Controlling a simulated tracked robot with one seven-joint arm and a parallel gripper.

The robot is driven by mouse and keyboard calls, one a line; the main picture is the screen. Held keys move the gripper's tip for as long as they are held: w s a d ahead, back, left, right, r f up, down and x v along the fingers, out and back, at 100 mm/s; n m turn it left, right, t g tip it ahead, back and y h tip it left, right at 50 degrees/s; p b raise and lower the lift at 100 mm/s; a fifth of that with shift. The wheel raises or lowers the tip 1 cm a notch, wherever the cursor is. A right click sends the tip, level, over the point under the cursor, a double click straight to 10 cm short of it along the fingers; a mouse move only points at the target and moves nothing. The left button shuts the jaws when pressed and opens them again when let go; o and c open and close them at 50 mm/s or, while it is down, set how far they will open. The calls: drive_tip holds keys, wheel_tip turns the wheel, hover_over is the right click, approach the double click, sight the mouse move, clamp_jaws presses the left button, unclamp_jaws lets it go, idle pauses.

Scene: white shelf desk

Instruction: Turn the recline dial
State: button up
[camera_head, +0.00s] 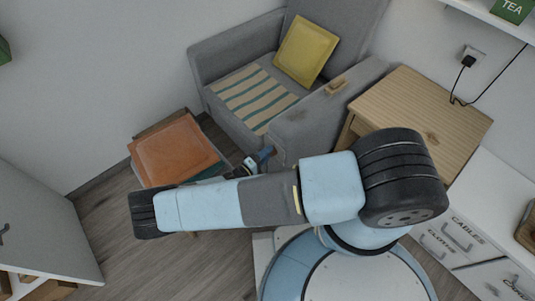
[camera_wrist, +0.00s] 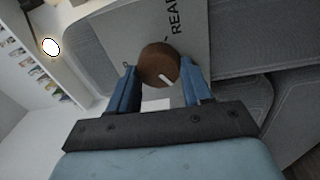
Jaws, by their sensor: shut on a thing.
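The recline dial is a round brown knob (camera_wrist: 159,64) with a white pointer line. In the wrist view it sits on a grey panel (camera_wrist: 125,35) printed with dark letters, partly cut off. My gripper (camera_wrist: 159,76) has its two blue fingers on either side of the dial and is shut on it. The white line points down and to the right in that view. In the head view my gripper (camera_head: 262,158) is at the front of the grey armchair (camera_head: 290,135), by the end of its arm. The dial is hidden there.
An orange cushion (camera_head: 175,148) lies on a stack left of the armchair. A yellow pillow (camera_head: 306,50) and a striped cloth (camera_head: 252,95) are on the chair. A wooden side table (camera_head: 425,105) stands at right. A white drawer unit (camera_head: 490,215) is at the lower right.

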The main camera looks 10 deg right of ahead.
drive_tip(key=shift+s+d+f, duration=0.1)
drive_tip(key=shift+s+f, duration=0.05)
drive_tip(key=shift+f, duration=0.05)
drive_tip(key=o, duration=1)
drive_tip(key=shift+r, duration=0.1)
drive_tip(key=shift+o, duration=0.2)
drive_tip(key=r+v, duration=0.1)
drive_tip(key=v, duration=1.2)
drive_tip(key=shift+s+a+f, duration=0.2)
drive_tip(key=shift+a+f, duration=0.15)
drive_tip(key=shift+f, duration=0.15)
